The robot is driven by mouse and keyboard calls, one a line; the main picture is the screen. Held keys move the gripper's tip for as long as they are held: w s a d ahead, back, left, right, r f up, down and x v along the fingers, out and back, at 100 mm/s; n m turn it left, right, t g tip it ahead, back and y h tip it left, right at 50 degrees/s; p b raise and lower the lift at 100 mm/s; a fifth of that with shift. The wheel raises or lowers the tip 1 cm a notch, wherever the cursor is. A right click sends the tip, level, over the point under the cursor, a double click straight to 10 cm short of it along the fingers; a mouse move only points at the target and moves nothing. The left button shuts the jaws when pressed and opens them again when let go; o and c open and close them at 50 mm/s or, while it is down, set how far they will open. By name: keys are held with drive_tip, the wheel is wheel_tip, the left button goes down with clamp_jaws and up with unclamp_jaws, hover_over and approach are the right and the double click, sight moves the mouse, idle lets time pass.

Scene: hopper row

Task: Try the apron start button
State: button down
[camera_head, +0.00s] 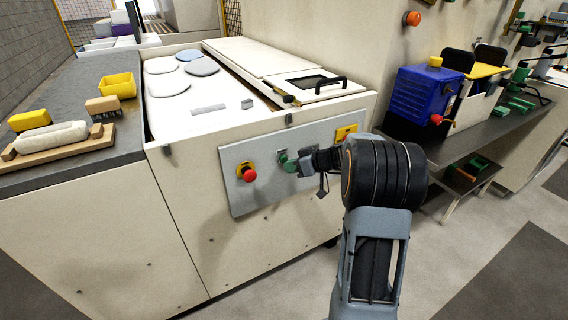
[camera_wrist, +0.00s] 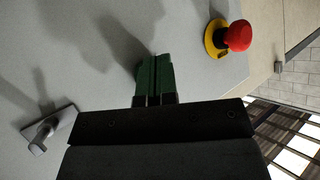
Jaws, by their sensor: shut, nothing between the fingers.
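The grey control panel (camera_head: 240,200) is on the front of the pale cabinet. A red mushroom button (camera_head: 250,175) on a yellow base is at its left, and it shows at the upper right in the wrist view (camera_wrist: 237,36). My gripper (camera_head: 288,164) reaches the middle of the panel from the right. Its green fingers (camera_wrist: 155,77) are closed together and empty, with their tips at or very near the panel face. I cannot make out the apron start button; the fingers may be hiding it. Contact cannot be told.
A grey lever-like switch (camera_wrist: 47,130) stands out from the panel at the lower left in the wrist view. A yellow plate (camera_head: 346,132) is at the panel's right end. A dark bench (camera_head: 508,125) with a blue crate (camera_head: 418,95) stands to the right. Floor in front is clear.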

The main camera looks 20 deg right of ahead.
drive_tip(key=shift+s, duration=0.2)
drive_tip(key=s+b, duration=0.2)
drive_tip(key=s, duration=0.1)
drive_tip(key=s+b, duration=0.1)
drive_tip(key=s, duration=0.1)
drive_tip(key=shift+d, duration=0.3)
idle(0.8)
